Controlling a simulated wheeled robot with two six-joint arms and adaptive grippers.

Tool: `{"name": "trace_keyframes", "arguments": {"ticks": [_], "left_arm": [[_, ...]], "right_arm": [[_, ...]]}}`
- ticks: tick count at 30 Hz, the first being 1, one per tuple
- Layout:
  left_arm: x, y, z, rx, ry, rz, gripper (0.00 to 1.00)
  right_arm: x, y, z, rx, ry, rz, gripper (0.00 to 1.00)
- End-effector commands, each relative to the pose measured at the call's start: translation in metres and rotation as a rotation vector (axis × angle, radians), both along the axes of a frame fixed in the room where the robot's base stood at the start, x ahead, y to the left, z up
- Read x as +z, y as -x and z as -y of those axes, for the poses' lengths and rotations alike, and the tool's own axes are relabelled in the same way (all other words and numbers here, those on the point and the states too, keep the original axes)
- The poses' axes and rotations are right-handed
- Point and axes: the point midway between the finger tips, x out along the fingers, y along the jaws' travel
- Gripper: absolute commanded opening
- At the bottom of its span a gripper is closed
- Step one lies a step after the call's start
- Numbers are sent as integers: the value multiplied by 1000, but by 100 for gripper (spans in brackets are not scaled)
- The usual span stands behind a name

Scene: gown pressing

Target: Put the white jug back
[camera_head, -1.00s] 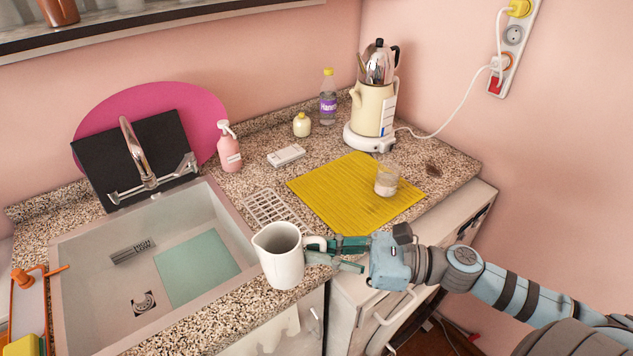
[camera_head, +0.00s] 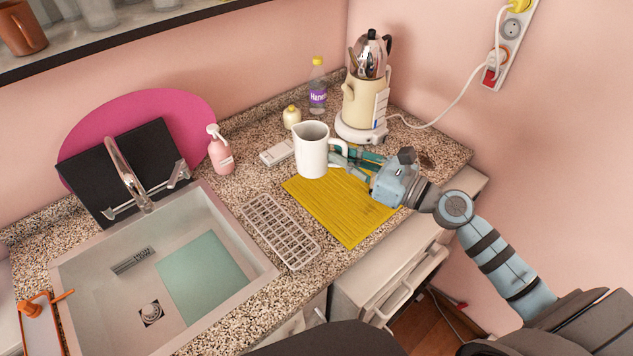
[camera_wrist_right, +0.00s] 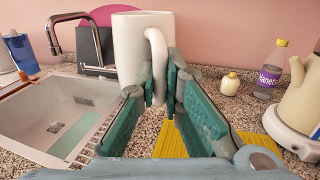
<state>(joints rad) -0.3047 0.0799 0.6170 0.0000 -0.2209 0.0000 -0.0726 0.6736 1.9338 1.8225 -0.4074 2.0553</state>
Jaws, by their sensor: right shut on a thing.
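The white jug (camera_head: 311,158) is upright over the far left part of the yellow mat (camera_head: 345,215), its handle towards the right. My right gripper (camera_head: 346,160) is shut on the jug's handle, reaching in from the right. In the right wrist view the jug (camera_wrist_right: 128,50) stands in front of the fingers (camera_wrist_right: 160,88), with the handle between them. I cannot tell whether its base touches the mat. My left gripper is not in view.
The cream kettle base with its steel pot (camera_head: 362,105) stands behind the jug. A purple-labelled bottle (camera_head: 317,88), a small yellowish bottle (camera_head: 291,117), a pink soap bottle (camera_head: 220,153) and a white box (camera_head: 277,153) are nearby. A white rack (camera_head: 281,232) lies beside the sink (camera_head: 90,285).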

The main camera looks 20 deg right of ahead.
Motion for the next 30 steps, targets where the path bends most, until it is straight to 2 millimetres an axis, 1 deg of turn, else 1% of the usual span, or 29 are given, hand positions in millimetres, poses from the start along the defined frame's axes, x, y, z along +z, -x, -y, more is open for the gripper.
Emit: {"name": "trace_keyframes", "arguments": {"ticks": [1,3,7,9,11,14,15,18,21,24,27,29,30], "left_arm": [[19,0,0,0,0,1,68],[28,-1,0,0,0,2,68],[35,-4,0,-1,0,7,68],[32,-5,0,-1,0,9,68],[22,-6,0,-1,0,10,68],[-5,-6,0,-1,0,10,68],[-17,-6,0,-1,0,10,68],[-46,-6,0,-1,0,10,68],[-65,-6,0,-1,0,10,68],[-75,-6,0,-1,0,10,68],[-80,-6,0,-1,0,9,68],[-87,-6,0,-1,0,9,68],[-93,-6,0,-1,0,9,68]], "right_arm": [[22,-11,5,-34,-4,4,0],[31,-23,11,-77,-6,3,0],[40,-37,18,-125,-6,1,0],[35,-41,19,-138,-7,0,0],[22,-42,20,-142,-8,-2,0],[-15,-42,20,-143,-8,-4,0],[-32,-42,20,-142,-9,-5,0],[-73,-42,20,-142,-8,-4,0],[-103,-42,20,-142,-8,-4,0],[-119,-42,20,-141,-7,-2,0],[-128,-42,20,-141,-6,-2,0],[-140,-42,20,-140,-6,-2,0],[-149,-42,20,-140,-7,-2,0]]}}
